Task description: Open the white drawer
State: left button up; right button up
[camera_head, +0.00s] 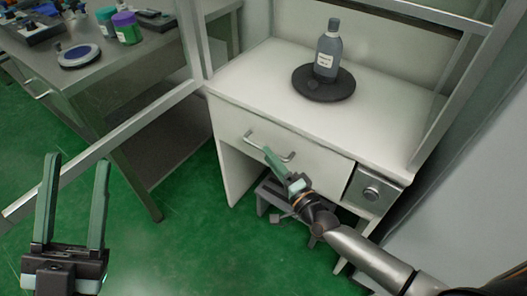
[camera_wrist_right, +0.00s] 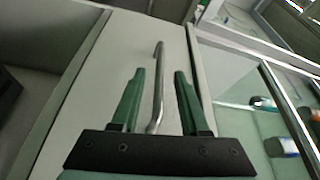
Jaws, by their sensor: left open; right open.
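The white drawer (camera_head: 310,166) is shut in the front of the white cabinet. Its metal bar handle (camera_head: 262,147) runs along the upper left of its face. My right gripper (camera_head: 268,152) is at the handle in the head view. In the right wrist view, the handle (camera_wrist_right: 158,85) passes between the two green fingers of my right gripper (camera_wrist_right: 158,80), which is open with gaps to the bar. My left gripper (camera_head: 76,160) is open and empty at the lower left, well away from the cabinet.
A dark bottle (camera_head: 327,50) stands on a round black plate (camera_head: 324,86) on the cabinet top (camera_head: 260,75). A metal frame (camera_head: 100,150) crosses the left side. A grey stool (camera_head: 270,195) stands under the drawer. Green floor is clear before the cabinet.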

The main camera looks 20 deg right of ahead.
jog(key=shift+x, duration=1.85)
jog(key=shift+c, duration=0.4)
grip_shut()
